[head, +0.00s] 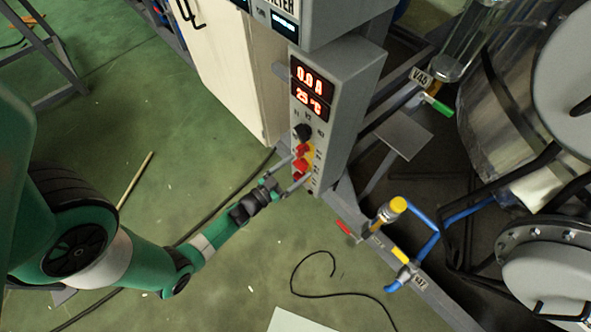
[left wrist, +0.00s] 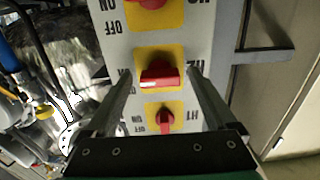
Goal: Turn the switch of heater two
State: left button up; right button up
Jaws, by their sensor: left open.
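The grey control box (head: 345,90) stands in the middle of the head view with red switches on yellow plates down its front. In the left wrist view the middle red switch (left wrist: 160,76), beside a label that looks like H2, lies level across its plate. Another red switch (left wrist: 165,118) shows below it, pointing downward, and a third (left wrist: 148,3) is cut off at the top. My left gripper (head: 296,172) is open at the box. In the left wrist view its fingers (left wrist: 160,72) stand either side of the middle switch; contact cannot be told. My right gripper is out of view.
A black knob (head: 302,131) and a red display (head: 311,88) reading 0.0 A and 25 °C are above the switches. A yellow-topped valve (head: 398,205) and blue piping stand to the right. A black cable (head: 345,294) lies on the green floor.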

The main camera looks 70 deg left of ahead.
pick_arm(q)
jog(key=c, duration=1.4)
jog(key=shift+n, duration=0.3)
jog(key=shift+r+n+p, duration=0.1)
jog(key=shift+n+p, duration=0.85)
jog(key=shift+n, duration=0.25)
jog(key=n+p, duration=0.1)
jog(key=n, duration=0.3)
jog(key=shift+n+p, duration=0.3)
jog(key=n+p, duration=0.1)
jog(key=n, duration=0.9)
jog(key=shift+p, duration=0.4)
jog(key=shift+n, duration=0.3)
